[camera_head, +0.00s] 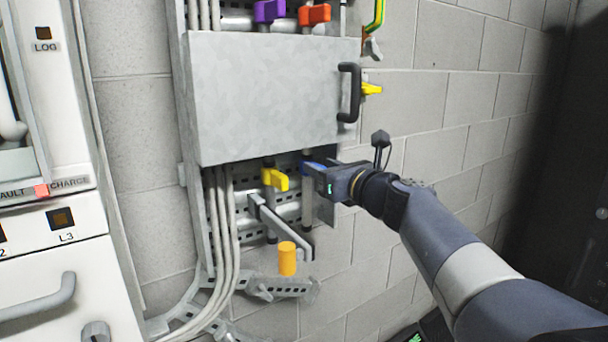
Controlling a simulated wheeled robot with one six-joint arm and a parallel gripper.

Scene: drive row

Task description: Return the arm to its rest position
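My gripper (318,176) is at the end of my outstretched arm, which reaches in from the lower right. Its tip is at a blue handle (313,167) on the pipework just below the grey box. Only a small part of the blue handle shows. I cannot tell whether the fingers touch it or are closed on it.
The grey box (262,97) with a black handle (349,92) is just above my gripper. A yellow handle (275,179) is to its left, and an orange cylinder (287,258) on a lever is below. A white cabinet (50,250) stands at left. Bare wall (440,110) lies right.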

